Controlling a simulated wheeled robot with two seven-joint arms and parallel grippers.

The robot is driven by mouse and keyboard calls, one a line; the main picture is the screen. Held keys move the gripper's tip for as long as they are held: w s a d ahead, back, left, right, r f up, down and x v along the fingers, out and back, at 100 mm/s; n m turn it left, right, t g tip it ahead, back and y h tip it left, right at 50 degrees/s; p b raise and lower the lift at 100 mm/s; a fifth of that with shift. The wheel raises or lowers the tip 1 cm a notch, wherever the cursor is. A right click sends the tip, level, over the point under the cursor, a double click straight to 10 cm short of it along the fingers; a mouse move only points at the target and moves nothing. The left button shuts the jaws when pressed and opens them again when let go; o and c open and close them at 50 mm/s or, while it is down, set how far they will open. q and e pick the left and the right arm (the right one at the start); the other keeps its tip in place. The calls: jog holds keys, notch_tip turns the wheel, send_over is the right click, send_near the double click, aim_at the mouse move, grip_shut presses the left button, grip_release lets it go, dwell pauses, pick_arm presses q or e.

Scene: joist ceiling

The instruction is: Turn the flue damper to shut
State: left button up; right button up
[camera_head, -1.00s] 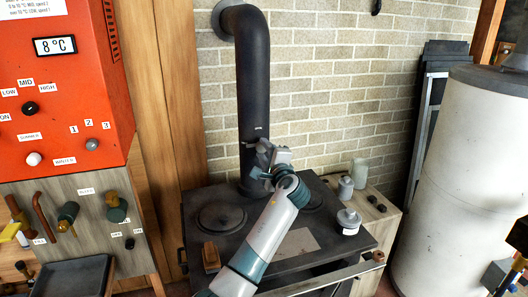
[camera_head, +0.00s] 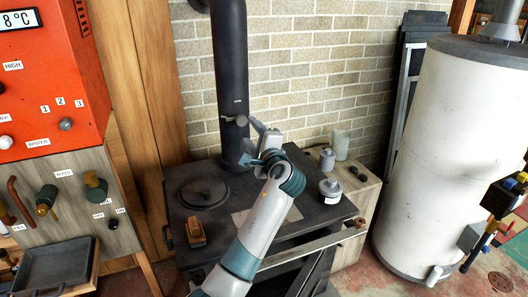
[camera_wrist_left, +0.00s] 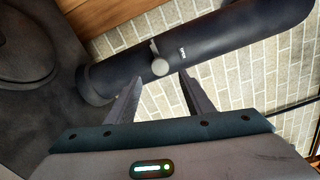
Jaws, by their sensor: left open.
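The black flue pipe (camera_head: 231,75) rises from the stove top against the brick wall. Its damper handle (camera_head: 241,120), a small grey knob with a short lever, sits low on the pipe below a small pale label. In the left wrist view the knob (camera_wrist_left: 159,67) is just ahead of the fingertips, its lever pointing across the pipe. My left gripper (camera_head: 252,143) is open, just below and right of the handle. Its two fingers (camera_wrist_left: 160,79) are apart, with nothing between them. My right gripper is not in view.
An orange control panel (camera_head: 50,85) stands left, a white tank (camera_head: 455,150) right.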

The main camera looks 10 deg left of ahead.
pick_arm(q)
jog(key=b+v, duration=0.1)
jog(key=v, duration=0.9)
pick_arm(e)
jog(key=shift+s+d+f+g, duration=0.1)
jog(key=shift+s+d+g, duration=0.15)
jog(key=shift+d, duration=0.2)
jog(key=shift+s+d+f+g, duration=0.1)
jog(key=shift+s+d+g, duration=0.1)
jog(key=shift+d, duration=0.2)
pick_arm(q)
jog(key=shift+s+d, duration=0.1)
jog(key=shift+d, duration=0.05)
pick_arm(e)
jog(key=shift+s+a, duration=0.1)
pick_arm(q)
jog(key=shift+f, duration=0.1)
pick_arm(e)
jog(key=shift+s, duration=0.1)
